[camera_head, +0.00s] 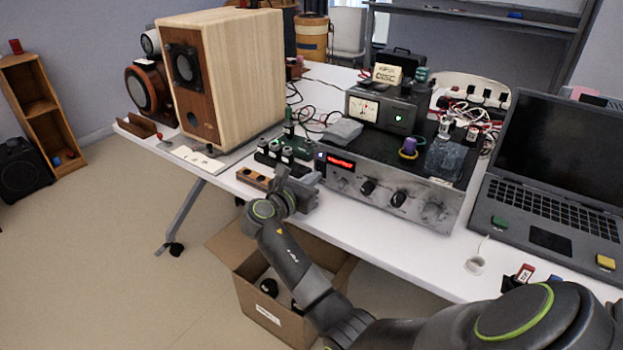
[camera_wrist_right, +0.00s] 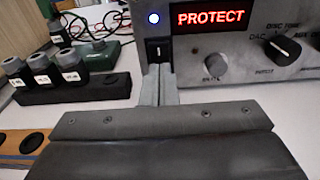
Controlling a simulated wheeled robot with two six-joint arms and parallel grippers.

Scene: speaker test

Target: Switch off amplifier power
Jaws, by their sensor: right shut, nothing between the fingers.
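The amplifier (camera_head: 372,190) is a silver-fronted unit with a black top on the white table. My right gripper (camera_head: 312,180) is at the left end of the amplifier's front. Its fingers (camera_wrist_right: 158,72) are shut and empty, with the tips just below the switch; I cannot tell whether they touch it. My left gripper is not in view.
A wooden speaker (camera_head: 240,75) stands left on the table. Dark labelled plugs (camera_wrist_right: 45,75) sit just left of my fingers. A meter unit (camera_head: 385,110) rests on the amplifier. A laptop (camera_head: 550,170) is to the right. An open cardboard box (camera_head: 262,305) is below the table edge.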

